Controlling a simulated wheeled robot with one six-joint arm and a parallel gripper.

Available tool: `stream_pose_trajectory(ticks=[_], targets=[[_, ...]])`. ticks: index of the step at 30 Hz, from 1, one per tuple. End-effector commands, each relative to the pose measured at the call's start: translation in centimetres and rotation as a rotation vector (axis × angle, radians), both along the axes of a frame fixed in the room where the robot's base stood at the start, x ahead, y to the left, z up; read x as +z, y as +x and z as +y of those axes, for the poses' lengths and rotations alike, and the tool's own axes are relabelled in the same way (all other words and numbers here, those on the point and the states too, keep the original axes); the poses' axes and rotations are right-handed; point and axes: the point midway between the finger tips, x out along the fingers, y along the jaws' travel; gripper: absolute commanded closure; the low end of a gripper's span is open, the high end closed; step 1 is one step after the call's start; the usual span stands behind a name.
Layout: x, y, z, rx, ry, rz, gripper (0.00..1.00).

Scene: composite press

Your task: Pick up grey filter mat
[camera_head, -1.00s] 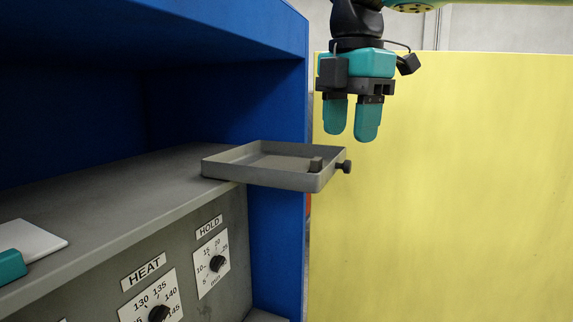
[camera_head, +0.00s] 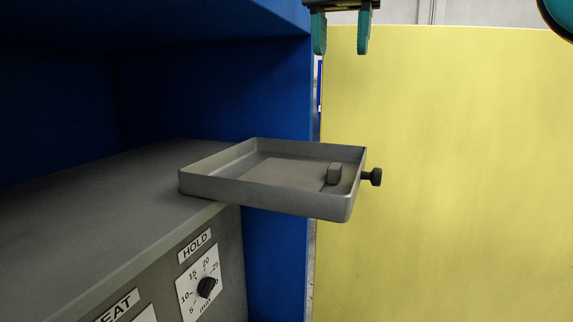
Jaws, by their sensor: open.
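A shallow grey tray (camera_head: 270,202) sits at the right end of the grey shelf, partly overhanging its edge. A flat grey rectangle that looks like the filter mat (camera_head: 285,173) lies on the tray floor. A small grey block (camera_head: 334,173) stands at its right end; I cannot tell whether it is part of the mat. My gripper (camera_head: 341,38) is at the top edge of the picture, above and behind the tray in view, pointing down. Its two teal fingers are apart with nothing between them. Its upper part is out of frame.
A black knob (camera_head: 372,177) sticks out from the tray's right side. A blue cabinet wall (camera_head: 215,90) stands behind the tray, with a blue overhang above. The grey shelf (camera_head: 110,205) left of the tray is clear. A yellow panel (camera_head: 450,170) fills the right.

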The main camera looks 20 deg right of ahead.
Motion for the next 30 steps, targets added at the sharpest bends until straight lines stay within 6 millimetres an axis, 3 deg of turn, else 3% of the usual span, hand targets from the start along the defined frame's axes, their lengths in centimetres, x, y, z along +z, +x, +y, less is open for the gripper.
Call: stream_pose_trajectory(ticks=[5, 20, 30], targets=[[-2.0, 0.0, -0.1, 0.003, 0.001, 0.001, 0.51], [-10.7, -0.1, -0.3, -0.002, 0.0, 0.001, 0.51], [-12.5, -0.1, -0.2, 0.0, 0.001, 0.001, 0.51]])
